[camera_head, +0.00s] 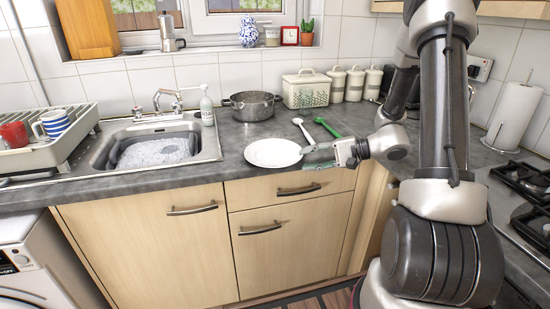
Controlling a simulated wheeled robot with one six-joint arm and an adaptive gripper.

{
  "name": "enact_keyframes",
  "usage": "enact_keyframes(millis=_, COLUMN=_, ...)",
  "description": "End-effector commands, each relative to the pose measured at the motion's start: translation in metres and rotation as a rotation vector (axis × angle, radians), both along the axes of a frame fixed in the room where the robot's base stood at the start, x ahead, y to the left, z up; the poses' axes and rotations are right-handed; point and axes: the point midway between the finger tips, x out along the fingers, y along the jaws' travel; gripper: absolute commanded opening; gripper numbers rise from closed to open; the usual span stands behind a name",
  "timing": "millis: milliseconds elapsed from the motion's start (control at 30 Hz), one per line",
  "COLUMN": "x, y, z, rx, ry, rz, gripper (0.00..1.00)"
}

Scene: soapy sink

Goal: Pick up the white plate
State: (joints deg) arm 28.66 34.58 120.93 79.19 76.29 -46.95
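The white plate (271,153) lies on the dark grey countertop, right of the sink and near the counter's front edge. My gripper (307,157) reaches in from the right, with its fingers at the plate's right rim. The fingers are small and partly blurred into the plate's edge. I cannot tell whether they touch the rim or have closed on it. The plate looks flat on the counter.
The sink (205,142) with soapy water is to the left, beside a drying rack (75,137) with mugs. A metal pot (252,106) stands behind the plate. White and green utensils (328,128) lie behind my gripper. A bread bin (306,90) and canisters stand at the wall.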

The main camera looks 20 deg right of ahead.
Motion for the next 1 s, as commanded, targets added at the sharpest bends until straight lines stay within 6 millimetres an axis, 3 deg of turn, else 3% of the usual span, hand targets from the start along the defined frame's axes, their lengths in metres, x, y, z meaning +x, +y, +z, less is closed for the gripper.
enact_keyframes(millis=500, x=0.028, y=0.059, z=-0.026, rx=-0.001, ry=0.002, rz=0.004, gripper=0.33)
enact_keyframes(millis=767, x=0.029, y=0.061, z=-0.027, rx=-0.002, ry=0.001, rz=0.001, gripper=0.33)
enact_keyframes(millis=933, x=0.029, y=0.061, z=-0.027, rx=-0.002, ry=0.002, rz=0.002, gripper=0.03)
enact_keyframes(millis=1000, x=0.029, y=0.061, z=-0.027, rx=-0.002, ry=0.002, rz=0.002, gripper=0.0)
